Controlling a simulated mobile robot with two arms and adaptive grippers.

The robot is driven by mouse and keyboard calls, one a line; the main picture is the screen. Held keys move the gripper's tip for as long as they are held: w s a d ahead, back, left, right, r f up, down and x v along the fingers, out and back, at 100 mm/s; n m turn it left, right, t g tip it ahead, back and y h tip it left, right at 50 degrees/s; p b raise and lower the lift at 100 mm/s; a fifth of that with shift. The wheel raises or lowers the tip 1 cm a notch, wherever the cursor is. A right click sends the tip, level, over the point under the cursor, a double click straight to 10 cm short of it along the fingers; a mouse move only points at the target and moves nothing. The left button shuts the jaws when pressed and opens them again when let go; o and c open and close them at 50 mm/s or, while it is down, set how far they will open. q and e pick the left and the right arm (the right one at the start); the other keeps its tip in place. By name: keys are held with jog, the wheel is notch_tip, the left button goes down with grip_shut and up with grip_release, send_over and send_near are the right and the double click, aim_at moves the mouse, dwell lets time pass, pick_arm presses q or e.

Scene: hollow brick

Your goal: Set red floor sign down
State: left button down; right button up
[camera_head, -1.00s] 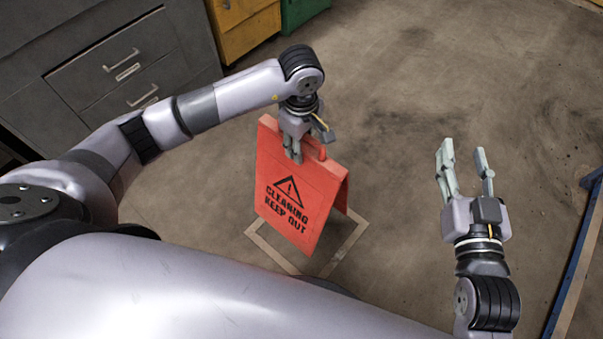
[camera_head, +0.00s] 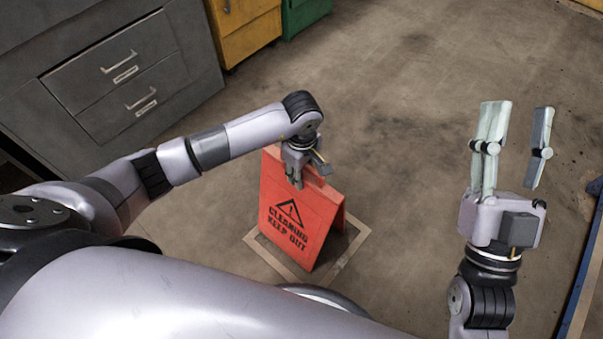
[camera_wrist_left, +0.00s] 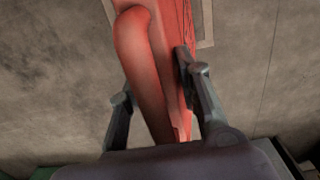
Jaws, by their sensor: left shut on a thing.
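The red floor sign (camera_head: 291,215) is an A-frame with a warning triangle and the words "CLEANING KEEP OUT". It is upright, with its lower edge over or within a taped square (camera_head: 347,262) on the floor; I cannot tell for sure whether it touches the floor. My left gripper (camera_head: 300,178) is shut on the sign's top edge. In the left wrist view the red sign top (camera_wrist_left: 145,60) lies between the fingers (camera_wrist_left: 160,95). My right gripper (camera_head: 515,150) is open and empty, up at the right, apart from the sign.
Grey drawers (camera_head: 120,75) stand at the upper left, with a yellow cabinet (camera_head: 243,30) and a green one (camera_head: 305,14) beyond. A blue-edged object (camera_head: 583,265) is at the right edge. The concrete floor (camera_head: 420,130) behind the sign is clear.

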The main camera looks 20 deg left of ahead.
jog(key=shift+s+r, duration=0.2)
pick_arm(q)
jog(key=shift+f, duration=0.1)
jog(key=c, duration=1.2)
grip_release()
pick_arm(e)
jog(key=shift+s+r+y, duration=0.1)
jog(key=shift+s+y, duration=0.05)
jog(key=shift+y, duration=0.15)
pick_arm(q)
notch_tip(320, 180, up, 5)
jog(key=shift+p, duration=0.95)
notch_tip(320, 180, up, 6)
jog(key=shift+r+p, duration=0.1)
jog(key=shift+p, duration=0.8)
jog(key=shift+r, duration=0.4)
pick_arm(e)
jog(key=w+f+g+h, duration=0.2)
jog(key=f+g, duration=0.3)
jog(key=f, duration=0.2)
jog(key=w+d+f+g+h, duration=0.1)
jog(key=f+g, duration=0.3)
jog(key=f, duration=0.4)
jog(key=shift+w+f+g+h, duration=0.2)
jog(key=shift+w+g+h, duration=0.2)
jog(key=shift+w, duration=0.4)
